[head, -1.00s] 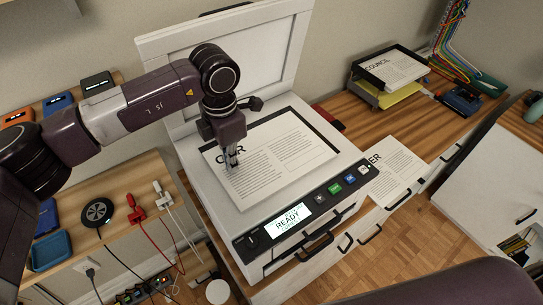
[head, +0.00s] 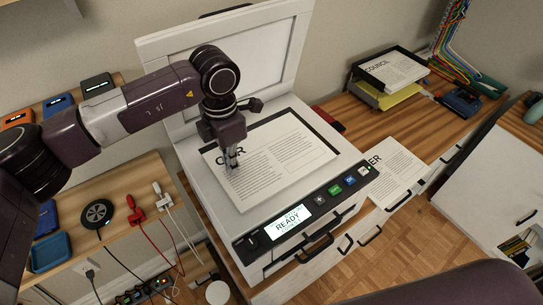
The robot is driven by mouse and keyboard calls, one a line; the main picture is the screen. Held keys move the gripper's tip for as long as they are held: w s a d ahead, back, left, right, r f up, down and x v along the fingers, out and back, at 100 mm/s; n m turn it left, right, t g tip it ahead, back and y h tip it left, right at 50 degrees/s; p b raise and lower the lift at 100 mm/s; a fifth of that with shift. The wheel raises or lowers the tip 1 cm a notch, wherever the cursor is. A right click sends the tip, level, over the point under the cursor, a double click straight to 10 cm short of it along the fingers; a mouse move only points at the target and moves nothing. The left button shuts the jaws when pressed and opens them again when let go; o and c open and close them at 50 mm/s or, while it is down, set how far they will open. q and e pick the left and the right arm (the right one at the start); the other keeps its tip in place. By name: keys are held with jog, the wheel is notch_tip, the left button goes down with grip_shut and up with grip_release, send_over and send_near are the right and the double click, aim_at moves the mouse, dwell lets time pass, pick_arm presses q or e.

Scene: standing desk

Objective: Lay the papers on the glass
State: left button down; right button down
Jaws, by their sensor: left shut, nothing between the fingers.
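A scanner (head: 222,197) stands in the middle with its lid (head: 262,48) raised at the back. A white printed sheet (head: 285,150) lies on its glass, turned a little, with a dark strip of glass (head: 318,134) showing along its far and right edges. My left gripper (head: 230,168) is shut and points down at the left part of the sheet, over its heading; I cannot tell whether the tips touch the paper. Another printed sheet (head: 398,168) lies on the desk right of the scanner. My right gripper is not in view.
The scanner's front panel (head: 292,220) reads READY. A paper tray (head: 392,72) with a sheet marked COUNCIL stands at the back right. A side shelf (head: 135,222) at left holds a round charger (head: 97,213) and cables.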

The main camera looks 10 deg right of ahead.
pick_arm(q)
jog(key=shift+f+b, duration=0.8)
jog(key=shift+f, duration=0.05)
dwell(1.1)
jog(key=shift+w+b, duration=0.7)
jog(key=shift+w, duration=0.2)
dwell(0.5)
dwell(0.3)
jog(key=shift+w+d+r, duration=0.1)
jog(key=shift+w+r, duration=0.15)
jog(key=shift+r, duration=0.4)
jog(key=shift+s+r+p, duration=0.15)
jog(key=shift+r+p, duration=0.75)
jog(key=shift+r, duration=1.45)
